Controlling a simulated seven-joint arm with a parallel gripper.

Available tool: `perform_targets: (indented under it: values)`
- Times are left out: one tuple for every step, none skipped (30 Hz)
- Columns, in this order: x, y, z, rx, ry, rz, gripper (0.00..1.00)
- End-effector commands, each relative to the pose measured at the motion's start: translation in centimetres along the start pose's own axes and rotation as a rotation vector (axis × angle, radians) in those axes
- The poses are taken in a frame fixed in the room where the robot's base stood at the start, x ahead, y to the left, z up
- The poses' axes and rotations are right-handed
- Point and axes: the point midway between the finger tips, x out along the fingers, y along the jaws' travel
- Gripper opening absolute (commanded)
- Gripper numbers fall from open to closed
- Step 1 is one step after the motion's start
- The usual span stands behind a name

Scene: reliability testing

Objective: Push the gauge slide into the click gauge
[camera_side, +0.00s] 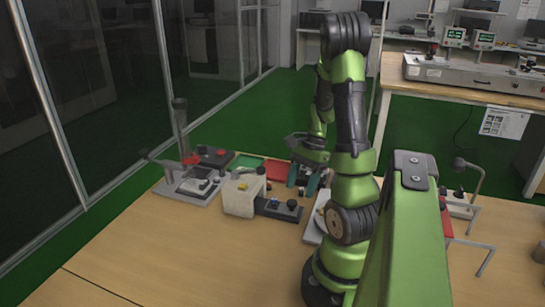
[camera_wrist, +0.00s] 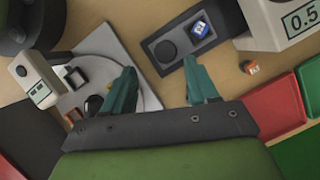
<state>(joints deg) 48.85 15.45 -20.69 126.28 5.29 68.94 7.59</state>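My gripper (camera_wrist: 158,66) is open, with its two teal fingers spread and nothing between the tips. In the side view my gripper (camera_side: 303,180) is over the workbench, beyond my arm. In the wrist view a white plate (camera_wrist: 97,46) on the left carries a white device with a small display (camera_wrist: 38,86), small dark square parts (camera_wrist: 74,79) and a thin cable. The left finger overlaps this plate in the picture. I cannot tell for sure which parts are the click gauge and the gauge slide. My arm partly hides the plate (camera_side: 313,229) in the side view.
A dark two-place holder (camera_wrist: 172,46) with a blue cube (camera_wrist: 200,29) lies near my right finger. Beside it stands a cream box marked 0.5 (camera_wrist: 282,16). A small orange-white cube (camera_wrist: 250,68), a red tray (camera_wrist: 275,106) and a green tray (camera_wrist: 303,152) are at right. The bench front (camera_side: 190,255) is clear.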

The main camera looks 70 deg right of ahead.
Motion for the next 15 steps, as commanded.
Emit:
perform_targets:
  values:
    - [-1.1,-0.1,-0.1,-0.001,0.004,-0.005,0.59]
    - [-1.7,-0.1,-0.1,-0.001,0.004,-0.004,0.59]
    - [-2.6,-0.1,-0.1,-0.001,0.005,-0.004,0.59]
    - [-3.1,-0.1,0.0,-0.001,0.003,-0.004,0.59]
    - [-3.8,-0.1,-0.1,-0.001,0.004,-0.003,0.59]
    - [-4.5,-0.1,0.0,0.0,0.003,-0.004,0.59]
    - [-5.2,-0.1,-0.1,-0.001,0.004,-0.003,0.59]
    - [-5.8,-0.1,-0.1,-0.001,0.004,-0.004,0.59]
    - [-6.6,-0.1,-0.1,0.0,0.004,-0.003,0.59]
    - [-7.1,-0.1,-0.1,0.0,0.003,-0.002,0.59]
    - [-7.7,-0.1,-0.1,0.0,0.003,-0.002,0.59]
    - [-8.5,-0.1,-0.1,0.0,0.003,-0.002,0.59]
    - [-9.1,-0.1,-0.1,0.0,0.003,-0.002,0.59]
    - [-9.6,-0.1,-0.1,0.001,0.003,-0.002,0.59]
    - [-10.3,0.0,-0.1,0.002,0.003,-0.001,0.59]
